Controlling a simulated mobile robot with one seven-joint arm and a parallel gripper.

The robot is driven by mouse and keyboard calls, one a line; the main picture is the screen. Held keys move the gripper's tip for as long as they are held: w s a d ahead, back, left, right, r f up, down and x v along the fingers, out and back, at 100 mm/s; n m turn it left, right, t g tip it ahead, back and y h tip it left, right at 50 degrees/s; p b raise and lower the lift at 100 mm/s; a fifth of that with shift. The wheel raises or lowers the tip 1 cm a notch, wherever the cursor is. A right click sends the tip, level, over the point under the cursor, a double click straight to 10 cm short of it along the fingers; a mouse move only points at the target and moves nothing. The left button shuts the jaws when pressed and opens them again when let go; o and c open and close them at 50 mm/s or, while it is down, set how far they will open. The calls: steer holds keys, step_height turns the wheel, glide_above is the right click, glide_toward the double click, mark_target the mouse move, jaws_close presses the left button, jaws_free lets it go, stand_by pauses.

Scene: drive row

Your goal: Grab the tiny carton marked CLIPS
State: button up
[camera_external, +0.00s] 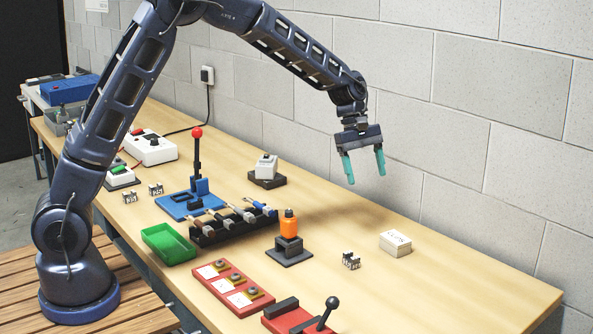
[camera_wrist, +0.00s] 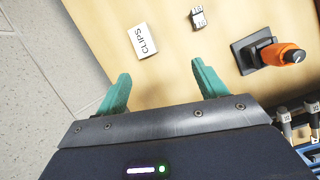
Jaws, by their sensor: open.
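The tiny carton marked CLIPS (camera_external: 395,243) is a small white box on the wooden table, right of the middle, near the wall side. In the wrist view the carton (camera_wrist: 142,40) lies beyond my fingertips, roughly in line with the gap between them, with its black lettering readable. My gripper (camera_external: 364,166) is open and empty, with teal fingers pointing down, well above the table and up and left of the carton. In the wrist view the gripper (camera_wrist: 160,80) has its fingers spread apart with nothing between them.
A small black-and-white block (camera_external: 351,260) lies left of the carton, and an orange-topped device (camera_external: 289,238) stands farther left. A red panel (camera_external: 234,287) and a red lever base (camera_external: 295,318) are at the front. The block wall (camera_external: 450,130) runs behind. The table's right end is clear.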

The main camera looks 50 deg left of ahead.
steer(key=n, duration=0.2)
glide_toward(395, 236)
steer(key=shift+g, duration=0.3)
steer(key=shift+w+x, duration=0.15)
steer(key=shift+x, duration=2.5)
steer(key=shift+w+x, duration=0.1)
steer(key=shift+x, duration=2.55)
steer(key=shift+d, duration=0.1)
steer(key=c, duration=1.2)
